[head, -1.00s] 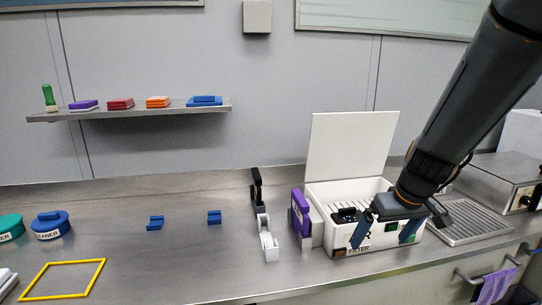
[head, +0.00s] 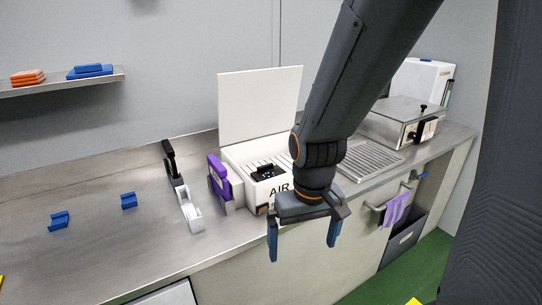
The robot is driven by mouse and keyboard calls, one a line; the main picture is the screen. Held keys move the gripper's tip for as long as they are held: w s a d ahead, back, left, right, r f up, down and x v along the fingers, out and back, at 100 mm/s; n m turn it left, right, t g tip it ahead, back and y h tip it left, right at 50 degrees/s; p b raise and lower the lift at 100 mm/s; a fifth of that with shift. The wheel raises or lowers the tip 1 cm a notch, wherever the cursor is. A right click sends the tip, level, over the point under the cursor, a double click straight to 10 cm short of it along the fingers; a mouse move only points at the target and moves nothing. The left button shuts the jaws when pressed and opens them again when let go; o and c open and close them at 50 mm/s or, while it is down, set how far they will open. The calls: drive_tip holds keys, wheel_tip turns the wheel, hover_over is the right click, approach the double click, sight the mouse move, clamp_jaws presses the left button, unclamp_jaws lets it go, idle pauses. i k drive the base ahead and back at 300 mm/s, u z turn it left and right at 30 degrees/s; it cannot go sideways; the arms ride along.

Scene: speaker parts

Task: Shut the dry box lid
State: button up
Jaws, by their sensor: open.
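The dry box (head: 243,158) is a white box on the steel counter, with dark slots inside and "AIR" lettering on its front. Its white lid (head: 258,102) stands upright at the back, open. A black item (head: 267,172) sits at the box's front part. My gripper (head: 303,243) is open and empty, its two blue fingers pointing down in front of the box, beyond the counter's front edge in the picture. My arm hides the right part of the box.
A purple-and-white item (head: 218,178) stands against the box's left side, with a white dispenser (head: 190,209) left of it. Blue blocks (head: 129,200) lie further left. A drain grid (head: 368,161) and a metal appliance (head: 396,125) are at right.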

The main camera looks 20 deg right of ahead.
sight(252, 104)
drive_tip(key=z, duration=0.15)
drive_tip(key=k, duration=1.15)
drive_tip(key=z, duration=1.05)
drive_tip(key=i, duration=1.2)
drive_tip(key=u, duration=0.65)
drive_tip(key=i, duration=0.5)
drive_tip(key=u, duration=0.7)
